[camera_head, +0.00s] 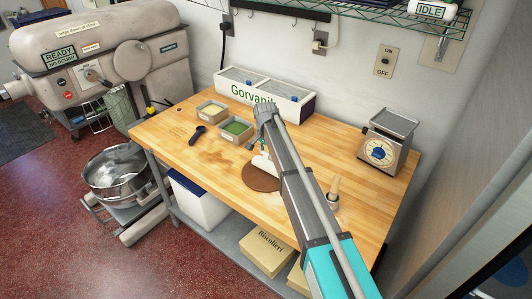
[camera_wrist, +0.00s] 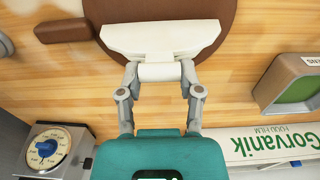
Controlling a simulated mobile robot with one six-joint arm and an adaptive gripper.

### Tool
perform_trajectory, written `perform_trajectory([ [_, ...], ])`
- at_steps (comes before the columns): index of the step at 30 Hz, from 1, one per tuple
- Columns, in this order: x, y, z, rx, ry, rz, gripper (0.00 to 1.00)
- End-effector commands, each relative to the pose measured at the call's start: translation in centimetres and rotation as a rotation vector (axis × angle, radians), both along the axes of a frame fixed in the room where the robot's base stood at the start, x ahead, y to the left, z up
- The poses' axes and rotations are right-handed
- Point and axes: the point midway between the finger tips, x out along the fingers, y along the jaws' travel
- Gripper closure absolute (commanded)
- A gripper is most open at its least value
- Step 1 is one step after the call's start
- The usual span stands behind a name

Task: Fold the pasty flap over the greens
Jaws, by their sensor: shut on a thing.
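A round brown board (camera_head: 262,178) lies on the wooden table below my gripper (camera_head: 260,150), and also shows in the wrist view (camera_wrist: 215,18). A white piece, seemingly the pasty flap (camera_wrist: 160,40), lies over the board and has a narrower tab. My gripper (camera_wrist: 160,73) is shut on this tab, a finger on each side. In the head view the flap (camera_head: 262,163) is partly hidden by my arm. A container of green filling (camera_head: 237,129) stands on the table behind the board. I cannot see any greens under the flap.
The white Gorvanik box (camera_head: 265,93) stands along the wall. A scale (camera_head: 388,145) is at right, and a small pale-handled tool (camera_head: 334,190) stands nearby. The table's left front is clear.

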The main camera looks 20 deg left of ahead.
Motion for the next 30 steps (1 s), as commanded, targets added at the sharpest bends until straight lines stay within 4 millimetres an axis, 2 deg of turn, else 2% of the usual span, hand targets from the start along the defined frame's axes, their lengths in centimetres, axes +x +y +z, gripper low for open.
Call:
perform_trajectory([
  [5, 0.1, -0.2, -0.1, -0.004, -0.003, -0.001, 1.0],
  [6, 0.1, -0.2, -0.1, -0.004, -0.003, -0.001, 0.47],
  [11, 0.0, -0.1, 0.0, -0.002, -0.001, 0.0, 0.18],
  [24, -0.1, 0.1, 0.0, -0.001, 0.0, 0.001, 0.17],
  [30, -1.0, 0.2, 0.1, -0.001, -0.001, 0.002, 0.17],
])
